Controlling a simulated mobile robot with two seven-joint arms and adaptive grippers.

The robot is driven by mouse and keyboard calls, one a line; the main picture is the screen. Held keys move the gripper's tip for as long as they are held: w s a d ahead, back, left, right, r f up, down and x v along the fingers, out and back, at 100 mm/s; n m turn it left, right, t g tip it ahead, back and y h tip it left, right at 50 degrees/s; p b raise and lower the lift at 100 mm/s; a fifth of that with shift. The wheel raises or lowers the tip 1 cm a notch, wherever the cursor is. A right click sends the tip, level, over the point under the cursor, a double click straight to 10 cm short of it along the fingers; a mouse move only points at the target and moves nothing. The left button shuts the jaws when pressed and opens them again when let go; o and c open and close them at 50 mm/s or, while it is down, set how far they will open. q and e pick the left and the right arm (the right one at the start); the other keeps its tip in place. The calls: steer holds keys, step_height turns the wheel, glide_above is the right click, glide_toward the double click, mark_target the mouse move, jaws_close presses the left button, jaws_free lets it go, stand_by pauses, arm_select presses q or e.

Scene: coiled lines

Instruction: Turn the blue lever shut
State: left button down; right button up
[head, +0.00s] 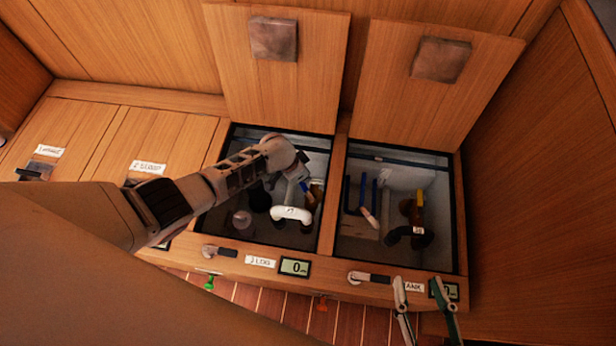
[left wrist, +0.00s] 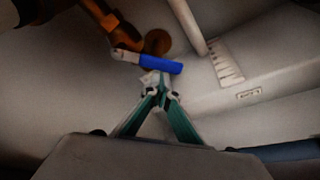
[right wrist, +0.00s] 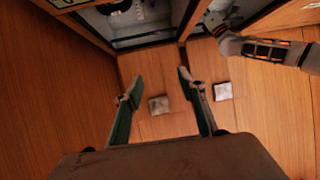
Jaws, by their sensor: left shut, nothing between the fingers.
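The blue lever (left wrist: 160,65) shows in the left wrist view, joined by a silver end to a brass-brown valve body (left wrist: 125,35). Part of the lever also shows in the head view (head: 306,188), inside the open "LOG" compartment. My left gripper (left wrist: 156,82) is shut and empty, its tips right at the lever's near side; I cannot tell whether they touch it. In the head view my left arm reaches down into that compartment and hides part of it. My right gripper (head: 422,284) is open and empty, outside the bins at the lower right; it also shows in the right wrist view (right wrist: 160,77).
A white pipe (head: 291,213) and a dark hose lie in the same compartment. The right compartment (head: 456,215) is open too, with blue bars and another brown fitting (head: 418,205). Two raised lids (head: 280,85) (head: 440,95) stand behind. A display (head: 295,267) sits on the front edge.

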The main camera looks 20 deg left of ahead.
arm_select(q)
steer(key=n, duration=0.1)
steer(key=s+a+n+p, duration=0.1)
steer(key=n+y+p, duration=0.1)
steer(key=shift+s+a+r+n, duration=0.15)
steer(key=shift+s+a+n, duration=0.1)
steer(key=shift+s+n, duration=0.15)
steer(key=s+n, duration=0.1)
steer(key=s+n+y+p, duration=0.1)
steer(key=n, duration=0.1)
steer(key=s+a+n+p, duration=0.1)
steer(key=shift+s+f+n+t+y, duration=0.3)
steer(key=shift+s+f, duration=0.1)
arm_select(e)
steer(key=shift+n+g+h, duration=0.4)
steer(key=shift+n+h, duration=0.2)
steer(key=shift+n, duration=0.1)
steer(key=d+f, duration=0.1)
steer(key=s+d, duration=0.1)
steer(key=d+f, duration=0.1)
steer(key=d, duration=0.1)
steer(key=shift+s+d+f, duration=0.1)
steer(key=shift+s+f, duration=0.2)
steer(key=shift+s, duration=0.05)
arm_select(q)
steer(key=shift+s, duration=0.1)
arm_select(e)
steer(key=shift+s+d+f, duration=0.1)
steer(key=shift+f, duration=0.1)
steer(key=shift+r, duration=0.1)
